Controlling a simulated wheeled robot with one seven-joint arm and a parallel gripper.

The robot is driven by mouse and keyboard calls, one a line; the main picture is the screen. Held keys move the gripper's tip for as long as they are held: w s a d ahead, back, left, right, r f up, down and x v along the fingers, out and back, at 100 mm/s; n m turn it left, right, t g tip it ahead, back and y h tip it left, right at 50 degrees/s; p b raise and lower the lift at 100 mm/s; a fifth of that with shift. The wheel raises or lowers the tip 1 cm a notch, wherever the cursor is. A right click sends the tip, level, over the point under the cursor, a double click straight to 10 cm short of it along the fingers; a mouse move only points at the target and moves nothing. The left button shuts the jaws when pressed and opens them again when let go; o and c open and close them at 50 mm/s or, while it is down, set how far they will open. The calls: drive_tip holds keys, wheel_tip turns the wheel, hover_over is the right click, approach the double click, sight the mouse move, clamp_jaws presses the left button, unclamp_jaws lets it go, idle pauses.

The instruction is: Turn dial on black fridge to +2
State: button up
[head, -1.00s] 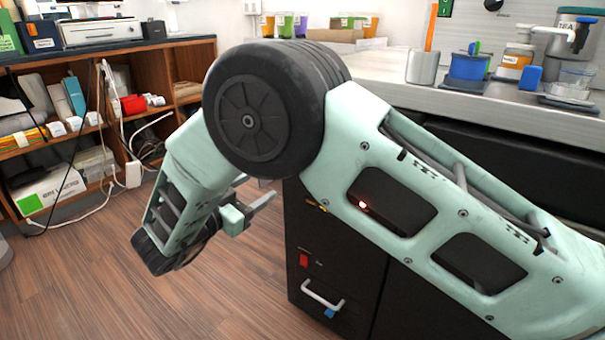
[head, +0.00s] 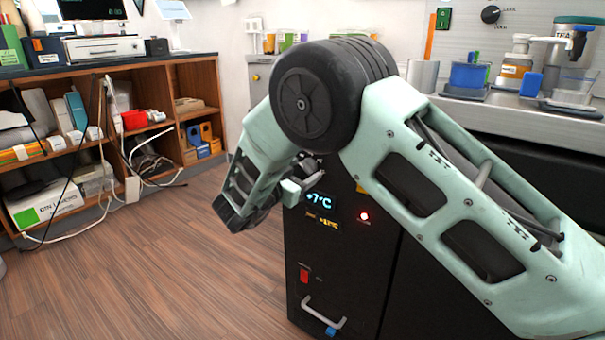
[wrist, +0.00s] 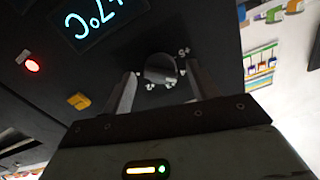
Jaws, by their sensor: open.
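The black fridge (head: 345,255) stands below the counter. Its blue display (head: 319,200) reads +7°C, with a small amber readout under it. In the wrist view the display (wrist: 98,22) appears upside down and partly cut off. A round dark dial (wrist: 160,68) with small marks around it is on the fridge face. My gripper (wrist: 160,72) is open, with one finger on each side of the dial. I cannot tell whether the fingers touch it. In the head view my gripper (head: 306,183) is at the upper left of the fridge front, and the dial is hidden there.
A red light (head: 363,216), a red switch (head: 304,275) and a handle (head: 323,312) are on the fridge front. Another black knob (head: 490,14) is on the back panel. Wooden shelves (head: 190,75) stand left. The floor between is clear.

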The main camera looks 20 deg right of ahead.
drive_tip(key=shift+w+d, duration=0.2)
drive_tip(key=shift+d, duration=0.05)
drive_tip(key=c, duration=1)
